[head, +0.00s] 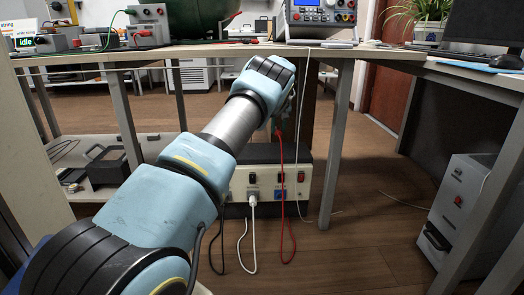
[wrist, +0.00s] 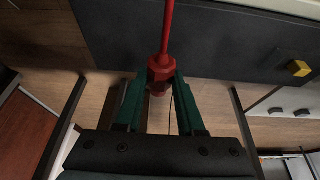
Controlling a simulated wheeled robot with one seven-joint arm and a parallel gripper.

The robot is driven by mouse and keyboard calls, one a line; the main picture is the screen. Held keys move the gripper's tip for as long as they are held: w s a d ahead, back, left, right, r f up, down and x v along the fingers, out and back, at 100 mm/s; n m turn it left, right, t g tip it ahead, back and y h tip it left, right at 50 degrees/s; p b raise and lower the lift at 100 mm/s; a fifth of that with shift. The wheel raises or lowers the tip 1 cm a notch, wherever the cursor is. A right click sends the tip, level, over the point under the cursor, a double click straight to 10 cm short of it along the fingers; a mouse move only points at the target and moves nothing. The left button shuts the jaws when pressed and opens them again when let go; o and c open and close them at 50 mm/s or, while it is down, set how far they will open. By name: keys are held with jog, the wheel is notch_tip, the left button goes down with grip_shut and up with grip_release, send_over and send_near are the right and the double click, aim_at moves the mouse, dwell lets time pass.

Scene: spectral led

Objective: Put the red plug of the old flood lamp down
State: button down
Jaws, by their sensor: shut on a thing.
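The red plug (wrist: 161,72) sits between the tips of my gripper (wrist: 161,90) in the wrist view, and the gripper is shut on it. Its red cable runs away from the plug toward the top of that view. In the head view the red cable (head: 282,165) hangs from near my gripper, past the front of a power box, and loops near the floor. I cannot make out the flood lamp itself.
The beige power box (head: 240,184) stands low under the bench (head: 180,54), with switches, a blue socket and a white plug (head: 253,196) in its front. A bench leg (head: 338,150) stands right of it. A grey cabinet (head: 463,215) is farther right. The floor between is mostly clear.

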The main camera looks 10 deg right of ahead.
aim_at(277, 153)
notch_tip(277, 153, down, 9)
jog(key=b, duration=0.3)
jog(key=shift+r, duration=0.15)
jog(key=c, duration=0.5)
grip_release()
